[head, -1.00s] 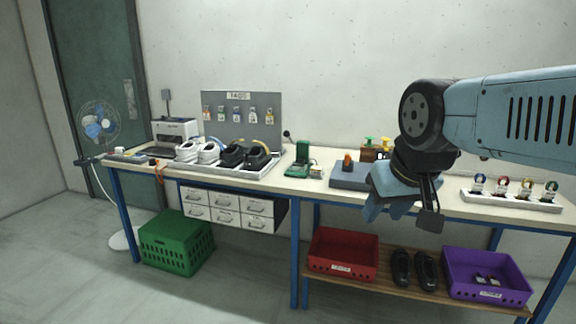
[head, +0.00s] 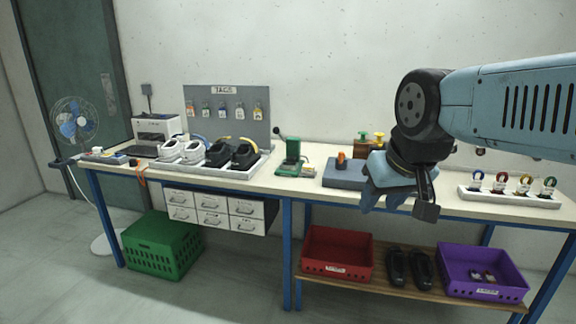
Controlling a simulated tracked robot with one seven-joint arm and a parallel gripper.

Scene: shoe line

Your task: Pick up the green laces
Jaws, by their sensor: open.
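The green laces (head: 549,183) stand at the right end of a white rack (head: 508,199) on the right part of the workbench. In the rack's row to their left are the yellow laces (head: 524,182), red laces (head: 500,179) and blue laces (head: 477,178). My gripper (head: 380,204) is open, with no object visible in it. It hangs in front of the bench, left of the rack and well apart from the green laces.
A grey block with an orange piece (head: 342,172) and a green press (head: 294,160) stand left of my gripper. A tray of shoes (head: 240,172) is farther left. A red crate (head: 338,255) and purple crate (head: 485,272) are on the lower shelf.

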